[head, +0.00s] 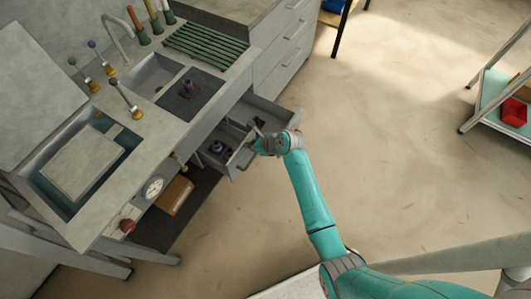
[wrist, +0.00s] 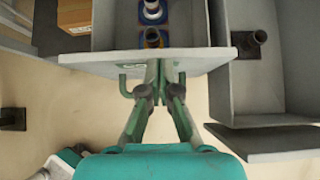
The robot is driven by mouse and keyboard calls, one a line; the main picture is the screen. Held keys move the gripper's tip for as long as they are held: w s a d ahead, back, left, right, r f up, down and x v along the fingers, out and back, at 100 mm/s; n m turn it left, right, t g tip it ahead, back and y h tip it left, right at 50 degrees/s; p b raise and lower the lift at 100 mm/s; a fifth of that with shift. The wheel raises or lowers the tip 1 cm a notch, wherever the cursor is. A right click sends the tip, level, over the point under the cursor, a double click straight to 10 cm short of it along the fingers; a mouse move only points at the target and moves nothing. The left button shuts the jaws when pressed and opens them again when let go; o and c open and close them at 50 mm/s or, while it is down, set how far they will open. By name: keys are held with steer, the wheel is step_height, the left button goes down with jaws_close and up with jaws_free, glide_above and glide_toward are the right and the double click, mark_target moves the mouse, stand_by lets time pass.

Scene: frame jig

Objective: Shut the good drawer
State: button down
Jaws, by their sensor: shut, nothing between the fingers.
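Two drawers stand open side by side under the bench. The left drawer (head: 242,157) has a pale front with a green handle; in the wrist view its front (wrist: 95,63) is close ahead, and the drawer holds parts on blue bases (wrist: 152,12). The right drawer (head: 296,118) sticks out further; in the wrist view its front (wrist: 265,140) is right of my gripper, with a dark part (wrist: 248,40) inside. No mark tells me which is the good drawer. My gripper (wrist: 163,70) is shut and empty, its tips at the left drawer's front by the handle; contact is unclear.
The bench top (head: 95,205) has two basins, taps and a green rack (head: 207,47). A cardboard box (head: 175,195) sits on a dark shelf left of the drawers. A grey cabinet (head: 285,50) stands behind. The floor to the right is clear up to a trolley (head: 490,95).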

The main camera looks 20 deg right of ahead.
steer(key=w+a, duration=0.7)
steer(key=w, duration=0.3)
steer(key=shift+w+a+r, duration=0.15)
steer(key=shift+w+a, duration=0.1)
steer(key=shift+a, duration=0.05)
steer(key=shift+a+r, duration=0.1)
